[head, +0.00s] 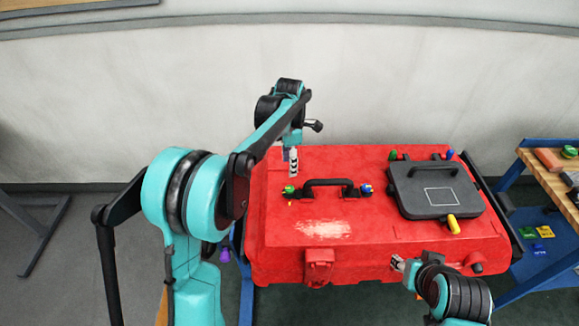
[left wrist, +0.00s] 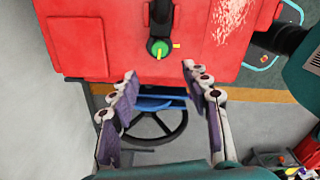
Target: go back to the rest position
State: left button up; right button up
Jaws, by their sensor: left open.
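My left arm reaches up and over the red tank (head: 325,265) from the left. My left gripper (head: 293,162) is above the tank's left part, close to the green knob (head: 290,190) in the picture. In the left wrist view the left gripper (left wrist: 159,72) is open, its two fingers wide apart with nothing between them. That view also shows the green knob (left wrist: 157,47) with a yellow tag, beyond the fingertips. My right gripper (head: 398,264) is low, by the tank's front edge; its jaws are too small to read.
A black handle (head: 325,184) and a dark hatch lid (head: 437,190) with a yellow grip (head: 453,223) are on the tank top. A blue cart with a wooden top (head: 550,180) stands at the right. A pale wall is behind; grey floor is free at left.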

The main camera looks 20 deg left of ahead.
dwell(0.4)
pick_arm(q)
jog(key=s+r+m+t, duration=0.2)
jog(key=s+r+m, duration=0.3)
jog(key=s+m, duration=0.2)
jog(key=s+f+m+t, duration=0.2)
jog(key=s+m+t, duration=0.3)
jog(key=s+m, duration=1.2)
jog(key=shift+s+a+f, duration=0.15)
jog(key=shift+s+a, duration=0.2)
jog(key=shift+s, duration=0.75)
jog(key=shift+c, duration=0.2)
